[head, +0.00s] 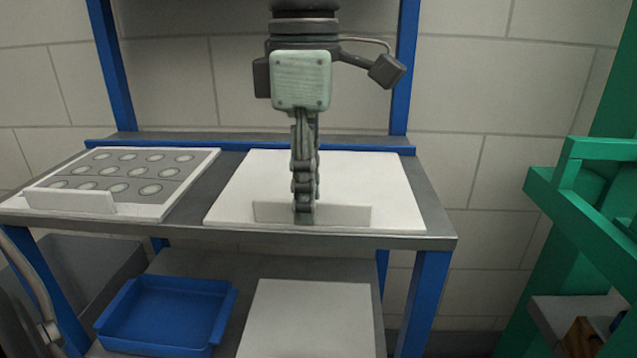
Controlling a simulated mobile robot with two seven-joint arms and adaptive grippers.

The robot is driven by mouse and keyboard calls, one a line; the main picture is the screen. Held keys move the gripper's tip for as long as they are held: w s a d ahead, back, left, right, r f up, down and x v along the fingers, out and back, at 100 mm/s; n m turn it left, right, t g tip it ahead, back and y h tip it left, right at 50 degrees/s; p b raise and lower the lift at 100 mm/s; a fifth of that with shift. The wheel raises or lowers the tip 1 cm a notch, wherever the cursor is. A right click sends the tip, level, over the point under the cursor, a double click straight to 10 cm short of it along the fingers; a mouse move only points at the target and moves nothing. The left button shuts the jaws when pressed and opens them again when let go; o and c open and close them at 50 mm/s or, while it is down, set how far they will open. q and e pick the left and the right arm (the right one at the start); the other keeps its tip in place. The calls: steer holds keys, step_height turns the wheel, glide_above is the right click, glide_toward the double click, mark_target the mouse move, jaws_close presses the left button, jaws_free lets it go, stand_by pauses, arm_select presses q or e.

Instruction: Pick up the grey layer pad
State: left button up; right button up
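The grey layer pad (136,174) is a flat sheet with several pale round spots in rows. It lies on a white tray (205,160) with a low front lip, at the left of the upper shelf. My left gripper (304,217) points straight down over a second white tray (378,182), right of the pad and well apart from it. Its fingers are seen edge-on, at the front lip (345,215) of that tray. I cannot tell whether they touch the lip or are open. No pad shows on the second tray. My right gripper is out of view.
The trays rest on a grey shelf (432,218) in a blue frame with uprights (405,65) at the back. Below are a blue bin (168,310) and a white panel (308,320). A green frame (590,215) stands at the right. A block wall is behind.

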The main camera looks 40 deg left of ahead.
arm_select(q)
steer(key=shift+c, duration=0.5)
jaws_close()
